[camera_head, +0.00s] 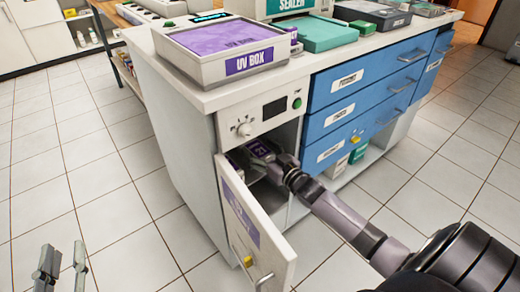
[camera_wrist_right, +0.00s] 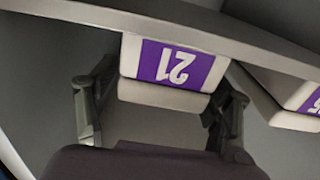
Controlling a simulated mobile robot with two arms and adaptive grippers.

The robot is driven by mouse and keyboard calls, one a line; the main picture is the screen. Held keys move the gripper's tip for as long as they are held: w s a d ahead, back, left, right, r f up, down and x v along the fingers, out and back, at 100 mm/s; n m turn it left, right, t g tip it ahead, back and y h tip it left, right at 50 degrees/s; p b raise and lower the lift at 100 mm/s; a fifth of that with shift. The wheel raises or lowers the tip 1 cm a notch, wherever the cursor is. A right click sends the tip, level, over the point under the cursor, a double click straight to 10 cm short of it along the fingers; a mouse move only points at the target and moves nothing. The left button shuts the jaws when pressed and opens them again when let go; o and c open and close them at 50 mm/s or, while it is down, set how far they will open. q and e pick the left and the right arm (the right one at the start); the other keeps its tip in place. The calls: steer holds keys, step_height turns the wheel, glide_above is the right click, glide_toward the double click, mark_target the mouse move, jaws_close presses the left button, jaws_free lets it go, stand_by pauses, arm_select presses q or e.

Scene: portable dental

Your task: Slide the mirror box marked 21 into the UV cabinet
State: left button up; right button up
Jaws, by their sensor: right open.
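The UV cabinet (camera_head: 262,117) is the white unit with a knob and small display. Its door (camera_head: 262,235) stands open. My right arm reaches into the opening, and a purple-labelled box (camera_head: 259,149) shows there by my wrist. In the right wrist view, the white mirror box (camera_wrist_right: 170,97) has a purple label reading 21, upside down in the picture. My right gripper (camera_wrist_right: 165,82) is open, one finger on each side of the box; I cannot tell whether they touch it. My left gripper (camera_head: 61,266) is open and empty over the floor at the lower left.
A second purple-labelled box (camera_wrist_right: 298,121), perhaps 25, is to the right of box 21, close to my right finger. A grey edge (camera_wrist_right: 210,38) runs across the wrist view. The UV box (camera_head: 225,58) stands on the counter. Blue drawers (camera_head: 345,105) are to the right of the cabinet.

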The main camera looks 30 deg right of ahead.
steer(key=shift+f, duration=0.15)
steer(key=shift+s, duration=0.2)
steer(key=s+d, duration=0.1)
steer(key=s, duration=1)
steer(key=shift+s, duration=0.3)
